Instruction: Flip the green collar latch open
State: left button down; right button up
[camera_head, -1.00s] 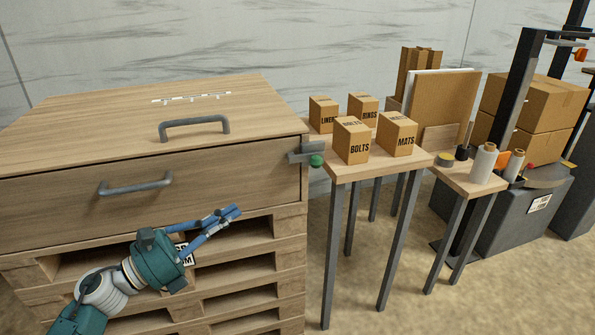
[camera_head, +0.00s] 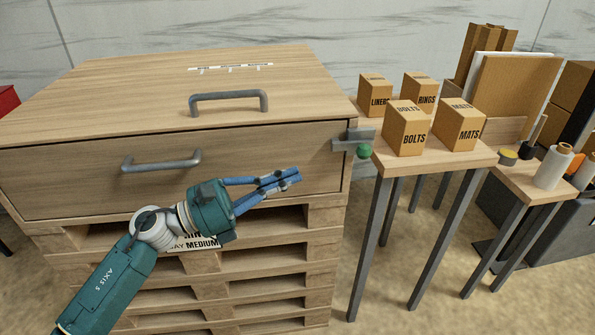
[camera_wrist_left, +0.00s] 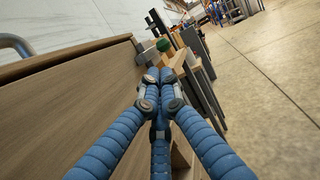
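The green collar latch is a green knob (camera_head: 363,151) on a grey metal bracket (camera_head: 350,139) at the right front edge of a wooden box. In the left wrist view the green knob (camera_wrist_left: 163,45) shows ahead, just beyond my fingertips. My left gripper (camera_head: 290,178) is in front of the box's front face, to the left of the knob and apart from it. Its blue ribbed fingers come close together at the tips, and nothing shows between them. In the left wrist view the left gripper (camera_wrist_left: 160,85) points toward the knob. My right gripper is not in view.
The wooden box (camera_head: 70,180) has a handle on its lid (camera_head: 228,97) and one on its front (camera_head: 162,161). It stands on stacked pallets (camera_head: 270,270). A small table (camera_head: 455,165) with labelled cartons stands close to the right of the knob.

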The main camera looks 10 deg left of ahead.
pick_arm(q)
jog(key=p, duration=0.1)
send_near(366, 155)
jog(key=w+d, duration=0.2)
jog(key=w, duration=0.1)
jog(key=w+d, duration=0.2)
jog(key=shift+r, duration=0.3)
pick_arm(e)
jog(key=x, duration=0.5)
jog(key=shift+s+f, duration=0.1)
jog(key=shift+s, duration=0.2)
pick_arm(q)
jog(key=d, duration=0.1)
jog(key=w+d, duration=0.1)
jog(key=d, duration=0.3)
jog(key=shift+w+b, duration=0.3)
jog(key=shift+w, duration=0.05)
jog(key=shift+r, duration=0.1)
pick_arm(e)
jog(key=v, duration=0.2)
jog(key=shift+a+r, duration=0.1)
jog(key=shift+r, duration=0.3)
